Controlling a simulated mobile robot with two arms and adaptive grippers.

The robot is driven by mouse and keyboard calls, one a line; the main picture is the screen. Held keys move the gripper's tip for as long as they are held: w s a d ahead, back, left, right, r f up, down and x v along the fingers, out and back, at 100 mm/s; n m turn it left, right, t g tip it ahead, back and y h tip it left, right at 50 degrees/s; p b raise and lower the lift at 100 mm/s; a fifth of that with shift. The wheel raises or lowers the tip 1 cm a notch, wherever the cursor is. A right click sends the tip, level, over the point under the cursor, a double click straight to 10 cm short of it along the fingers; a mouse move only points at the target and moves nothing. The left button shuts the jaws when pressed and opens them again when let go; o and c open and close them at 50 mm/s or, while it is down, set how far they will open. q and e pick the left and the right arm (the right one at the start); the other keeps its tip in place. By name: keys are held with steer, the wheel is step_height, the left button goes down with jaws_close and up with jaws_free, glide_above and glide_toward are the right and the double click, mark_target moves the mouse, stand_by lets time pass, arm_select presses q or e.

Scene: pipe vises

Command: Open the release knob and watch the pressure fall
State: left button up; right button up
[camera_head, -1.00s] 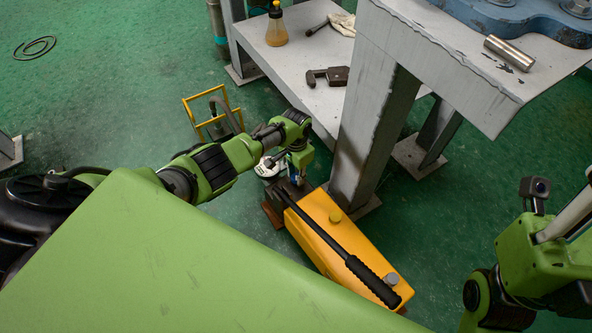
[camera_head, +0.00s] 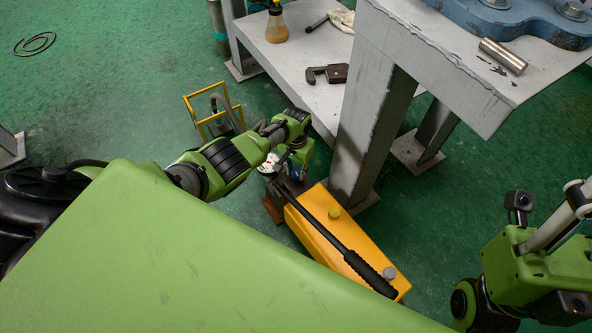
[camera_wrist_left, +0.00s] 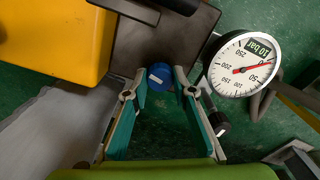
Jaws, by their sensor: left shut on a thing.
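The yellow hand pump (camera_head: 322,232) with its long black lever (camera_head: 368,272) stands on the floor beside the table leg. The blue release knob (camera_wrist_left: 160,78) sits at the pump's dark metal end block (camera_wrist_left: 170,40). My left gripper (camera_wrist_left: 161,84) is shut on the knob, one finger on each side. In the head view the left gripper (camera_head: 294,176) reaches down at this end, and my arm partly hides it. The round white gauge (camera_wrist_left: 243,65) is beside the knob; its small display seems to read 10 bar and its red needle points right, near the low end. It also shows in the head view (camera_head: 268,163).
A grey table (camera_head: 440,80) carries a blue casting (camera_head: 540,22) and a metal pin (camera_head: 503,56). A lower shelf (camera_head: 290,62) holds a bottle (camera_head: 276,24) and a clamp-like tool (camera_head: 328,74). A yellow frame (camera_head: 212,112) stands behind the gauge. Open green floor lies at left.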

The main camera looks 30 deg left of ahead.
mark_target(296, 173)
arm_select(q)
steer(key=shift+d, duration=0.1)
steer(key=o, duration=1.1)
steer(key=shift+r, duration=0.15)
step_height(296, 173, up, 12)
steer(key=shift+s+f, duration=0.1)
steer(key=shift+f, duration=0.1)
